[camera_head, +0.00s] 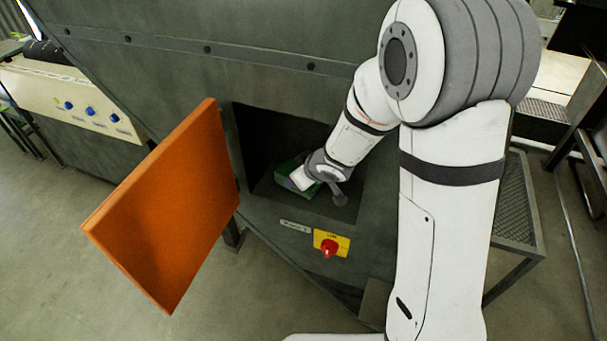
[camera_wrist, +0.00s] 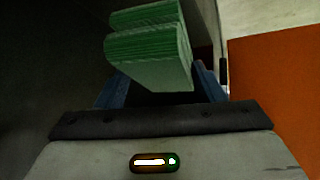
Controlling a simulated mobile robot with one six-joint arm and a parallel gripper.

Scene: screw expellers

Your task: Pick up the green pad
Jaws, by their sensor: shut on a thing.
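The green pad (camera_wrist: 150,48) shows in the wrist view as a thick block with a ridged green top layer and a paler face below. My gripper (camera_wrist: 160,84) is shut on it, with one dark blue finger on each side. In the head view the green pad (camera_head: 284,177) is partly hidden behind my wrist, inside the dark opening of the grey machine (camera_head: 290,75). My gripper reaches into that opening from the right. The fingertips are hidden in the head view.
An orange door (camera_head: 165,205) stands open at the left of the opening; it also shows at the right in the wrist view (camera_wrist: 270,85). A red knob on a yellow plate (camera_head: 330,246) sits below the opening. Floor is clear at the lower left.

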